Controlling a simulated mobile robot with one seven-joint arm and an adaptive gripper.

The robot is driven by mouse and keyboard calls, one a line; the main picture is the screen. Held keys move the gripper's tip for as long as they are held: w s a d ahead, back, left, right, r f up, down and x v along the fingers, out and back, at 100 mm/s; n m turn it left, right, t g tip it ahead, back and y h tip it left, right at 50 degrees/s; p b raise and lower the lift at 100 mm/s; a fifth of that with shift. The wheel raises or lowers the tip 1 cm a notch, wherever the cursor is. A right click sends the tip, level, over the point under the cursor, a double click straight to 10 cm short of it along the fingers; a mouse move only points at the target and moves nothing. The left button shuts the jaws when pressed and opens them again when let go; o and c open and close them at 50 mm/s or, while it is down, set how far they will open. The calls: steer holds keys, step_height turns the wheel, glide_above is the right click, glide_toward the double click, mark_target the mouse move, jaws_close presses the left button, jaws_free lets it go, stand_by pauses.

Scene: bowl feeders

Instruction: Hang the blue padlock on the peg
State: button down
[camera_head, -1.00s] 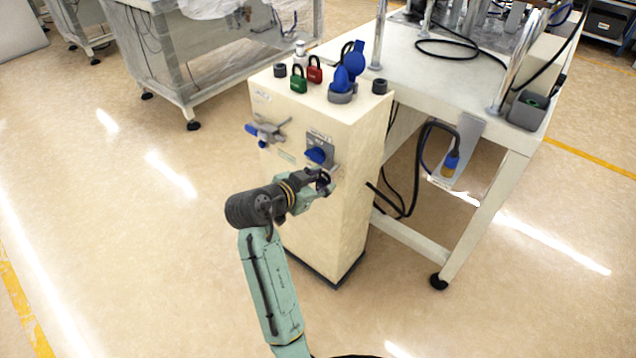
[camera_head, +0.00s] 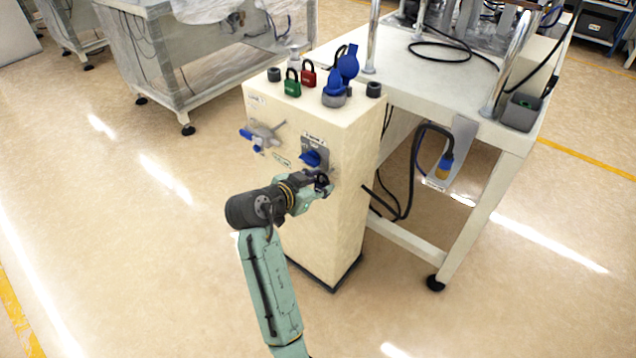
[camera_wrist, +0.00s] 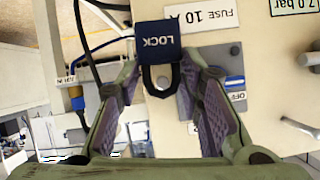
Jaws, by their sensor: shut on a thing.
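A dark blue padlock (camera_wrist: 158,42) with the word LOCK shows upside down in the wrist view, between the two fingertips of my gripper (camera_wrist: 160,65). Its black shackle (camera_wrist: 160,80) points down in that picture, toward the palm. My gripper is shut on it. In the head view my gripper (camera_head: 321,184) is in front of the cream cabinet's front face, just below the blue rotary switch (camera_head: 312,158). The padlock's blue body cannot be made out there. I cannot clearly identify the peg in either view.
The cabinet top (camera_head: 310,105) carries a green padlock (camera_head: 292,87), a red padlock (camera_head: 309,76) and a blue capped fitting (camera_head: 335,90). A lever valve (camera_head: 263,136) sits left on the front. A white table (camera_head: 430,95) with hanging cables stands at the right.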

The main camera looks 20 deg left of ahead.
steer(key=shift+s+a+r+p, duration=0.1)
steer(key=shift+s+a, duration=0.2)
steer(key=shift+s, duration=0.4)
steer(key=shift+s+a+r+p, duration=0.15)
steer(key=shift+s+a, duration=0.15)
steer(key=shift+s, duration=0.4)
steer(key=shift+s+a+r+p, duration=0.1)
steer(key=shift+s+a, duration=0.2)
steer(key=shift+s, duration=0.4)
steer(key=shift+w+d, duration=0.3)
steer(key=shift+w, duration=0.45)
steer(key=shift+w+d, duration=0.25)
steer(key=shift+w, duration=0.45)
steer(key=shift+w+d, duration=0.3)
steer(key=shift+w, duration=0.45)
stand_by(1.1)
steer(key=shift+a+f+b, duration=0.15)
steer(key=shift+f+b, duration=0.15)
steer(key=shift+f, duration=0.05)
stand_by(0.7)
steer(key=c, duration=1.2)
jaws_free()
steer(key=shift+o, duration=1)
steer(key=o, duration=0.3)
steer(key=shift+r, duration=0.1)
